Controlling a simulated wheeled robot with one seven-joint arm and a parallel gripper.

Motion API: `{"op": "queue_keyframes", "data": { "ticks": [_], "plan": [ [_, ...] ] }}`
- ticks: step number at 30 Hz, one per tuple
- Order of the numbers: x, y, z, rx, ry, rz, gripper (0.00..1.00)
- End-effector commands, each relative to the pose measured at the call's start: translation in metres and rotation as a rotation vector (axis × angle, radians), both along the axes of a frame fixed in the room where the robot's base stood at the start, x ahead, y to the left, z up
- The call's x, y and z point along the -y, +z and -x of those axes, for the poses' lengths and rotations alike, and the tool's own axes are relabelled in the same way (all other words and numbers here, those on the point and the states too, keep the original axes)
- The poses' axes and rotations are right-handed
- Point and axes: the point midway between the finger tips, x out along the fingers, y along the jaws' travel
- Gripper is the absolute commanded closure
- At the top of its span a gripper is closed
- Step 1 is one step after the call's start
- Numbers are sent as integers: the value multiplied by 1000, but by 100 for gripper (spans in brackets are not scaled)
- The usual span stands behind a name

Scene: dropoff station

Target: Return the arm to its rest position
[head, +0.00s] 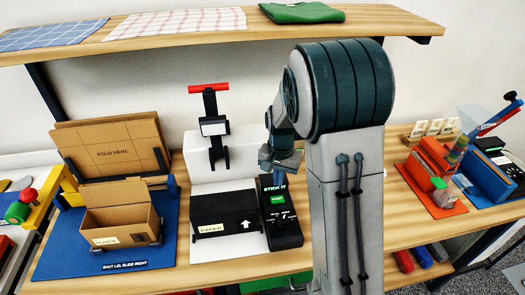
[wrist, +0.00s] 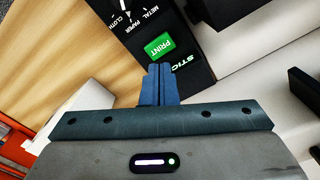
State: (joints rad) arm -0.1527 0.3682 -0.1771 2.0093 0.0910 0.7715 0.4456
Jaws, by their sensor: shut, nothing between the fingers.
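My gripper (head: 280,160) hangs over the worktable, just above the top end of the black label station (head: 282,230) marked "STICK IT". In the wrist view its two blue fingers (wrist: 160,72) are pressed together with nothing between them. The green PRINT button (wrist: 158,46) lies just beyond the fingertips in that view. It also shows in the head view (head: 277,199). My arm stands folded at the middle right of the head view and hides part of the table behind it.
A black bin labelled PAPER (head: 225,212) is left of the label station, below a red-handled press (head: 211,125). An open cardboard box (head: 122,222) sits on a blue mat (head: 60,255). A shelf (head: 385,22) with cloths runs above. Orange and blue fixtures (head: 436,185) stand right.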

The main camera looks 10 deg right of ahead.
Motion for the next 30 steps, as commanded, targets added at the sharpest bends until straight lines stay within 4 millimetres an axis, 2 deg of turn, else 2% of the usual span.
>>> {"op": "queue_keyframes", "data": {
  "ticks": [5, 8, 11, 15, 21, 30],
  "plan": [
    [0, 5, 2, 6, 6, -2, 100],
    [-1, 19, 10, 24, 30, -10, 100],
    [-1, 42, 26, 56, 74, -21, 100],
    [-2, 77, 56, 109, 155, -27, 100],
    [-2, 115, 104, 184, 272, -16, 100],
    [-1, 144, 176, 285, 440, 44, 100]
  ]
}}
